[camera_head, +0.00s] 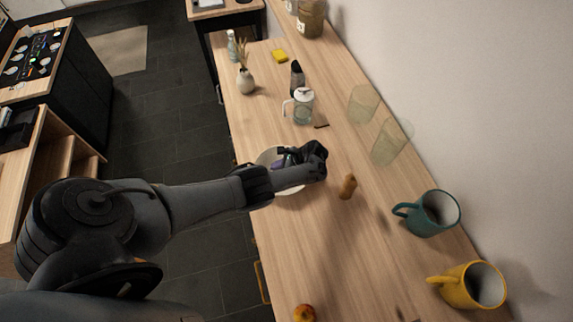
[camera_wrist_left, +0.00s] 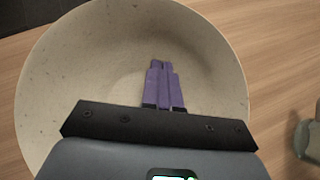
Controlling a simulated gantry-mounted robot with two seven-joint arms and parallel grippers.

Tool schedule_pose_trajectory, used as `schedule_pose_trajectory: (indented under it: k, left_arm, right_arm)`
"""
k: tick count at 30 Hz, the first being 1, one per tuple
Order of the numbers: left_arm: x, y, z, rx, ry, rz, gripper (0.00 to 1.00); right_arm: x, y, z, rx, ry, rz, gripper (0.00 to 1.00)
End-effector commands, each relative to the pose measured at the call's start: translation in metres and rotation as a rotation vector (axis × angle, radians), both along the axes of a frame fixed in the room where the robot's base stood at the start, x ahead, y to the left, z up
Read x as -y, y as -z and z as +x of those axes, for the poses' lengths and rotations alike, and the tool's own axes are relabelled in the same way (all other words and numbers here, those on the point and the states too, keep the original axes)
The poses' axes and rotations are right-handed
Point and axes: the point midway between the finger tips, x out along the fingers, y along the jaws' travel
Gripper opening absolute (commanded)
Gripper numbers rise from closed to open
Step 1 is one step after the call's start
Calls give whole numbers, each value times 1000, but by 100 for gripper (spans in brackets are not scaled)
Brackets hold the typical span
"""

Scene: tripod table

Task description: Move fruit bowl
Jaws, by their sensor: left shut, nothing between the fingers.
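The fruit bowl (camera_wrist_left: 75,75) is a pale, speckled, round bowl that fills much of the left wrist view. It looks empty. In the head view the bowl (camera_head: 266,157) stands near the left edge of the wooden counter, largely hidden by my left forearm and wrist. My left gripper (camera_wrist_left: 163,68) has purple fingers that are closed together over the bowl's inside, with nothing between them. The purple fingers also show faintly over the bowl in the head view (camera_head: 279,163). I cannot tell whether they touch the bowl. My right gripper is out of view.
A brown object (camera_head: 347,186) stands right of the bowl. A glass jug (camera_head: 301,107) and clear glasses (camera_head: 391,142) stand farther back. A teal mug (camera_head: 433,213), a yellow mug (camera_head: 472,286) and a fruit (camera_head: 304,313) are nearer. Counter between bowl and fruit is clear.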

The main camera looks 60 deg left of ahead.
Motion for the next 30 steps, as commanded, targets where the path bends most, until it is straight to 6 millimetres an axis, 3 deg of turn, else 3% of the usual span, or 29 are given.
schedule_pose_trajectory:
  k: [6,20,30]
  left_arm:
    - [-12,-1,-12,0,1,0,0]
    - [-15,-1,-15,0,0,0,0]
    - [-35,-2,-35,-1,-1,0,0]
  right_arm:
    - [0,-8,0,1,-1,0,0]
    - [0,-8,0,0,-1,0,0]
    - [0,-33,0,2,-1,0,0]
